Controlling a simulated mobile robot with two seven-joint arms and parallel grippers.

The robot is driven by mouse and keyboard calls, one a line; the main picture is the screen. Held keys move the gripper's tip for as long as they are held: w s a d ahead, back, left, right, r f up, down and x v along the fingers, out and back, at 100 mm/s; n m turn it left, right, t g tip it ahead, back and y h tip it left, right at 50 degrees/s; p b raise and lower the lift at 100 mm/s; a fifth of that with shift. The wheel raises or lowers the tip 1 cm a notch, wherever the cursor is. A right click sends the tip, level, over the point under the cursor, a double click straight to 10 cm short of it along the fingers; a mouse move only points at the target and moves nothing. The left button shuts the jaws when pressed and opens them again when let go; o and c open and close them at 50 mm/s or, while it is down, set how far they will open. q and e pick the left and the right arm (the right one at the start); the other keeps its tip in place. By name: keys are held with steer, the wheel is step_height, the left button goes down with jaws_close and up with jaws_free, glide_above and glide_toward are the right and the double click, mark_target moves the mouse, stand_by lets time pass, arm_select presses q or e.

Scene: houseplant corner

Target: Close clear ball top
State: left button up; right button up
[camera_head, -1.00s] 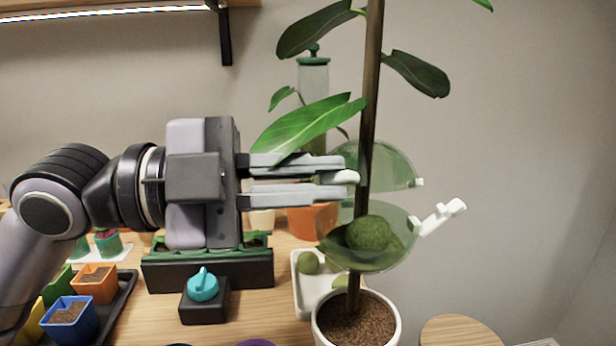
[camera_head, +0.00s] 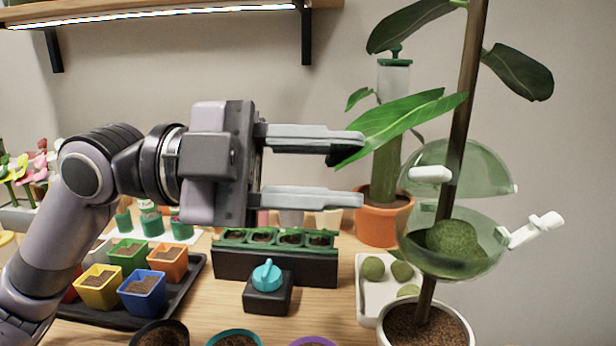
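The clear ball is a green-tinted shell in two halves around the plant's brown stem (camera_head: 459,120). Its clear top (camera_head: 470,168) is tilted up, with a gap between it and the lower half (camera_head: 430,262). A ball of green moss (camera_head: 452,238) sits in the lower half. A white tab (camera_head: 430,174) is on the top's left side, and a white latch (camera_head: 536,229) sticks out at the lower half's right. My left gripper (camera_head: 352,172) is open and empty, left of the ball and apart from it. My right gripper is not in view.
A potted plant in an orange pot (camera_head: 383,222) stands behind. A white tray (camera_head: 372,306) with moss balls lies below. A black seedling planter (camera_head: 275,266), a teal-knobbed box (camera_head: 267,290) and a tray of coloured pots (camera_head: 190,290) fill the table at left. A large leaf crosses near my upper finger.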

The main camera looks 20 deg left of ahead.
arm_select(q)
steer(key=shift+v, duration=0.85)
steer(key=shift+w+r, duration=0.1)
steer(key=shift+r, duration=0.15)
jaws_close()
steer(key=n+g+y+p, duration=0.5)
steer(key=n+y+p, duration=0.1)
steer(key=p, duration=0.4)
glide_toward(434, 168)
steer(key=w+d+r, duration=0.3)
steer(key=w+d, duration=0.1)
steer(key=w, duration=0.1)
step_height(434, 168, up, 7)
steer(key=n+g+y+p, duration=0.2)
steer(key=n+y+p, duration=0.3)
steer(key=y+p, duration=0.15)
steer(key=shift+y, duration=0.35)
steer(key=x, duration=0.7)
steer(key=s+a+b+x, duration=0.1)
steer(key=x, duration=0.3)
steer(key=shift+f, duration=0.45)
steer(key=shift+s+d+f, duration=0.15)
steer(key=shift+s+f, duration=0.25)
steer(key=shift+f, duration=0.3)
